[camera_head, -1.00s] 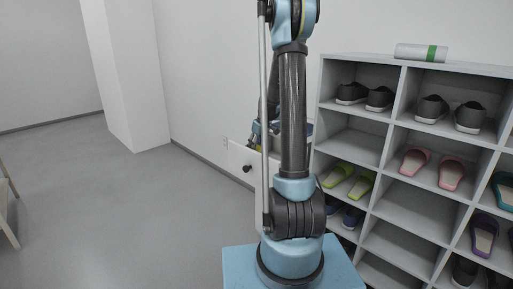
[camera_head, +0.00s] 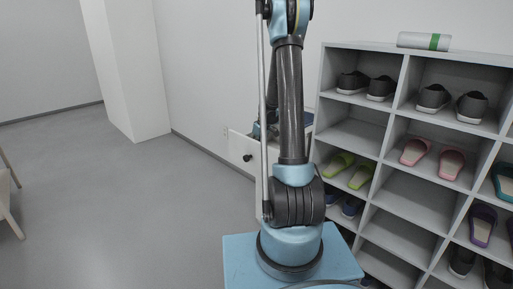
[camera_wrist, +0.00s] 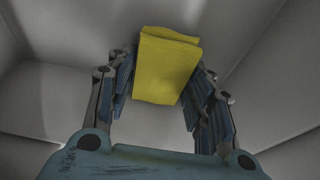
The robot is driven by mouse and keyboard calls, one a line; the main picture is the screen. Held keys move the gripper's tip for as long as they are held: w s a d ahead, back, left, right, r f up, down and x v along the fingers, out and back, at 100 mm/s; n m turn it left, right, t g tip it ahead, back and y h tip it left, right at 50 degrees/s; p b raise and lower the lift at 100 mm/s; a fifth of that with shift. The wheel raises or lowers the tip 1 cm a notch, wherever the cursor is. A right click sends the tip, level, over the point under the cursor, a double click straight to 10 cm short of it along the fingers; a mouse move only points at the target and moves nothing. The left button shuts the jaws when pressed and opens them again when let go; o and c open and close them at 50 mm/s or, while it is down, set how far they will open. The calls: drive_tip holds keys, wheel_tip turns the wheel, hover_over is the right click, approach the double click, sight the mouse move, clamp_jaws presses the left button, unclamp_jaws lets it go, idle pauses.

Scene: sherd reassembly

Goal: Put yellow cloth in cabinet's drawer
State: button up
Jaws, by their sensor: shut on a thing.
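The yellow cloth (camera_wrist: 168,68), a folded block, is between the two fingers of my gripper (camera_wrist: 166,84) in the wrist view. My gripper is shut on it. Pale grey walls (camera_wrist: 45,105) surround the gripper and cloth there, like the inside of the drawer. In the head view, the white drawer front (camera_head: 239,147) with a dark knob (camera_head: 247,158) stands out from the cabinet, pulled open. My arm hides most of the cabinet and drawer. The cloth is not visible in the head view. Whether it touches the drawer's bottom I cannot tell.
A grey shoe rack (camera_head: 405,185) with shoes and slippers stands close on the right. A white roll with a green band (camera_head: 423,41) lies on its top. A white pillar (camera_head: 125,75) stands at the back left.

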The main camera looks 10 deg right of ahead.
drive_tip(key=shift+f, duration=0.5)
idle(0.5)
drive_tip(key=o, duration=1.1)
